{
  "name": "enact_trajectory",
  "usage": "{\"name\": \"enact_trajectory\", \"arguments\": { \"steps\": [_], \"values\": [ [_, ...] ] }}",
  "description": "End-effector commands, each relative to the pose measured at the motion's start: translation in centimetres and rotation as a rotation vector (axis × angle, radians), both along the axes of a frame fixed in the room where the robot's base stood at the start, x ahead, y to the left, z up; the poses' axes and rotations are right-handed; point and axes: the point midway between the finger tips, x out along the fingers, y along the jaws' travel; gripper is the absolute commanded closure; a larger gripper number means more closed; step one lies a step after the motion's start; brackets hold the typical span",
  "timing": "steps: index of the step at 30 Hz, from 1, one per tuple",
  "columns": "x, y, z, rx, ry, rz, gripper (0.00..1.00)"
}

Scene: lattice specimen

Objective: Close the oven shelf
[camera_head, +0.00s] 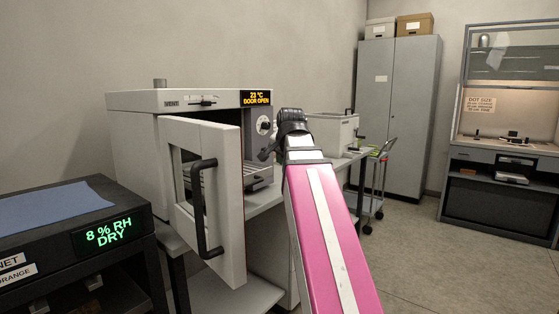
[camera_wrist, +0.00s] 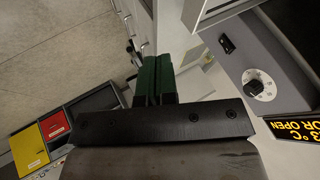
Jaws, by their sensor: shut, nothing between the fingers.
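The oven (camera_head: 135,101) is a pale box on a bench, and its display reads "23 °C DOOR OPEN". Its windowed door (camera_head: 228,235) with a black handle (camera_head: 203,215) stands swung open toward me. Wire shelf bars (camera_head: 208,176) show faintly behind the door; how far the shelf sticks out is hard to tell. My gripper, at the end of my pink arm, is near the oven's right front. In the wrist view its green fingers (camera_wrist: 153,75) are together and empty. The oven's control panel with a knob (camera_wrist: 257,85) is to their right.
A dark cabinet (camera_head: 100,190) with a humidity display and blue mat stands at the left front. A white box-shaped device (camera_head: 330,132) sits on the bench beyond my arm. A trolley (camera_head: 375,180) and tall grey cabinet (camera_head: 400,110) stand behind. Floor at right is clear.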

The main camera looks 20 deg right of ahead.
Motion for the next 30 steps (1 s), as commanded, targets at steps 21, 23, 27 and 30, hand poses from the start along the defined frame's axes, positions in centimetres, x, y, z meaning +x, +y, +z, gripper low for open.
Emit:
{"name": "enact_trajectory", "arguments": {
  "steps": [21, 23, 27, 30],
  "values": [
    [6.6, 0.9, -6.4, -0.001, 0.0, 0.004, 1.0],
    [7.1, 1.3, -6.4, -0.001, -0.001, 0.003, 1.0],
    [7.9, 1.9, -6.4, -0.002, -0.001, 0.001, 1.0],
    [8.1, 2.1, -6.4, -0.002, -0.001, 0.001, 1.0]
  ]
}}
